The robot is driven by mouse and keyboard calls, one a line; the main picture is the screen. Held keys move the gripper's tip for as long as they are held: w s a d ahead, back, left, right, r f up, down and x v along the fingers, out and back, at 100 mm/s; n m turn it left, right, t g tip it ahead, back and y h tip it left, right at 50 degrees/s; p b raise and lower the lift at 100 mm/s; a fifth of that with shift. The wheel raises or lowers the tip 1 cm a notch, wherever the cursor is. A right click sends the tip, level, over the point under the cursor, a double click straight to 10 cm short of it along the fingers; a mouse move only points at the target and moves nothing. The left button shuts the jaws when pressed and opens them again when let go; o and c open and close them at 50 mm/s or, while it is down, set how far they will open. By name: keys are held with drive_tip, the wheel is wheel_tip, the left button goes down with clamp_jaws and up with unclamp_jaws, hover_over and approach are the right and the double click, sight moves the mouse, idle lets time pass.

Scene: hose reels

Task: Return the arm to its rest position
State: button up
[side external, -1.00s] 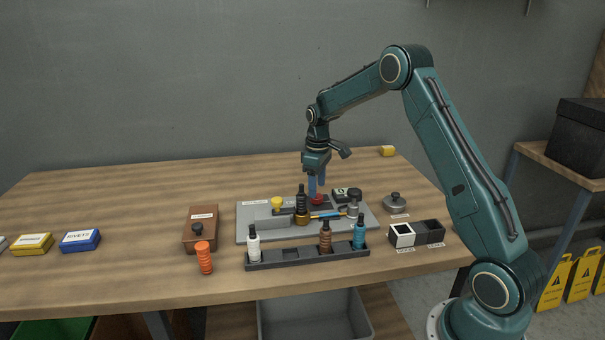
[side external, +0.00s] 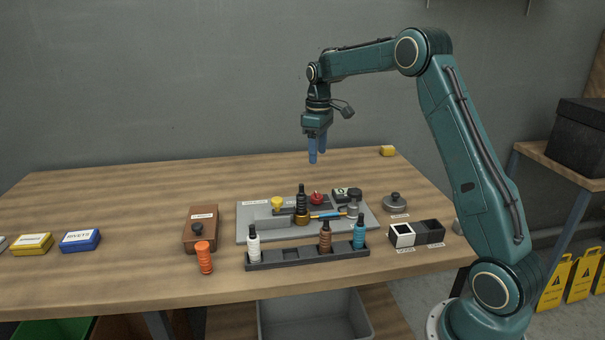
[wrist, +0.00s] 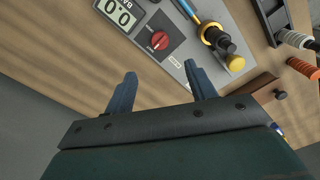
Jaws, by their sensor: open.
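My gripper (side external: 317,150) is in the air above the back part of the grey fixture plate (side external: 246,225), well clear of it. Its blue fingers are apart with nothing between them, as the wrist view (wrist: 162,92) also shows. Below it on the plate are a red knob (side external: 317,197), a yellow knob (side external: 277,203) and a small display box (side external: 347,194). A black bottle-shaped piece (side external: 301,203) stands upright on the plate, with a blue rod (side external: 327,215) lying to its right.
The air around my gripper is free.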

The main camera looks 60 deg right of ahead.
drive_tip(key=s+a+r+m+t, duration=0.1)
drive_tip(key=s+a+r+t, duration=0.2)
drive_tip(key=s+a+r, duration=0.95)
drive_tip(key=s+a+f+t, duration=0.1)
drive_tip(key=s+a+f, duration=0.1)
drive_tip(key=s+a, duration=0.3)
drive_tip(key=s+a+f+m+t, duration=0.1)
drive_tip(key=s+a+f, duration=0.2)
drive_tip(key=s, duration=0.9)
drive_tip(key=a, duration=0.2)
drive_tip(key=shift+s+a+t, duration=0.3)
drive_tip(key=shift+s+a, duration=0.1)
